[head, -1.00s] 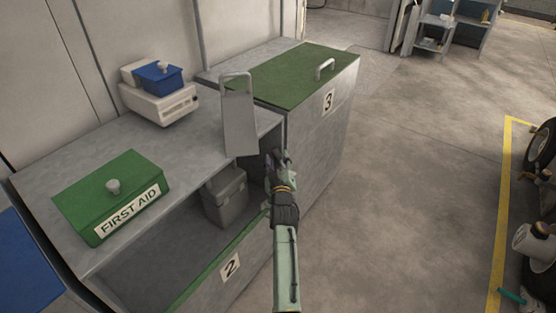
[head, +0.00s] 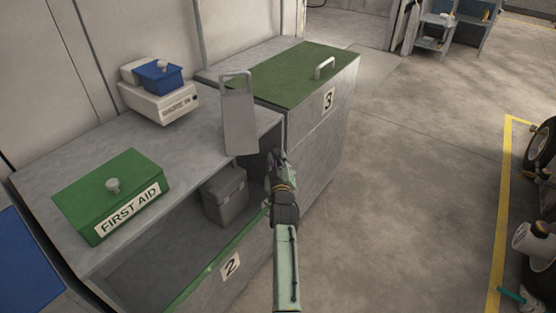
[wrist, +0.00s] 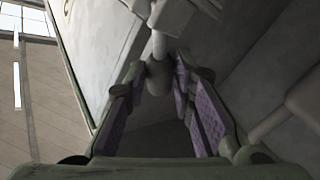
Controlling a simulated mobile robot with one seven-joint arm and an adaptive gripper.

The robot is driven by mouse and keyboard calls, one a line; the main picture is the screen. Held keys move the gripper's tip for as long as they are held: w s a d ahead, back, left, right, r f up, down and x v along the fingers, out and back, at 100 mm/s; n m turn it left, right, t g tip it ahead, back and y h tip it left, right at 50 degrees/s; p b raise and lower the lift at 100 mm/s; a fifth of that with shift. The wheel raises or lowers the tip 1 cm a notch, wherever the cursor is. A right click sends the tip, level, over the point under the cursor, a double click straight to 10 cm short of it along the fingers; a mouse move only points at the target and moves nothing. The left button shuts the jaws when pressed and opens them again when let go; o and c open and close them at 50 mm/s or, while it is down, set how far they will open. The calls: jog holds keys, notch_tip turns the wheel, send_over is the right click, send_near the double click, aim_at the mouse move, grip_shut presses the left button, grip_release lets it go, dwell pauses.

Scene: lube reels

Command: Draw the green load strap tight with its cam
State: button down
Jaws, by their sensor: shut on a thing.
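My gripper (head: 277,160) is at the right front corner of the bench marked 2, partly hidden by its own wrist in the head view. In the wrist view, its purple-padded fingers (wrist: 168,80) are shut on a grey rounded knob (wrist: 157,77) at the end of a pale stem (wrist: 160,42). What the knob belongs to is not clear. I cannot make out a green load strap or its cam in either view.
A grey lidded box (head: 225,195) stands on the shelf left of my gripper. A grey upright plate (head: 239,118), a green FIRST AID box (head: 110,195) and a white device (head: 160,100) stand above. Cabinet 3 (head: 325,135) is behind.

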jog(key=shift+f+b, duration=0.15)
jog(key=shift+b, duration=0.4)
jog(key=shift+s+d+f+m+t+b, duration=0.25)
jog(key=shift+m+b, duration=0.25)
jog(key=shift+b, duration=0.75)
jog(key=m+t+b, duration=0.1)
jog(key=b, duration=0.2)
jog(key=shift+d, duration=0.15)
jog(key=m+b, duration=0.1)
jog(key=m+t+b, duration=0.1)
jog(key=b, duration=0.1)
jog(key=shift+s+d+r+h, duration=0.25)
jog(key=shift+s+d+h, duration=0.05)
jog(key=shift+s+d, duration=0.05)
jog(key=shift+s+d+r+m+t+h+b, duration=0.2)
jog(key=shift+d+m+t+h+b, duration=0.2)
jog(key=shift+m+t+b, duration=0.4)
jog(key=c, duration=1.4)
grip_release()
jog(key=shift+o, duration=0.2)
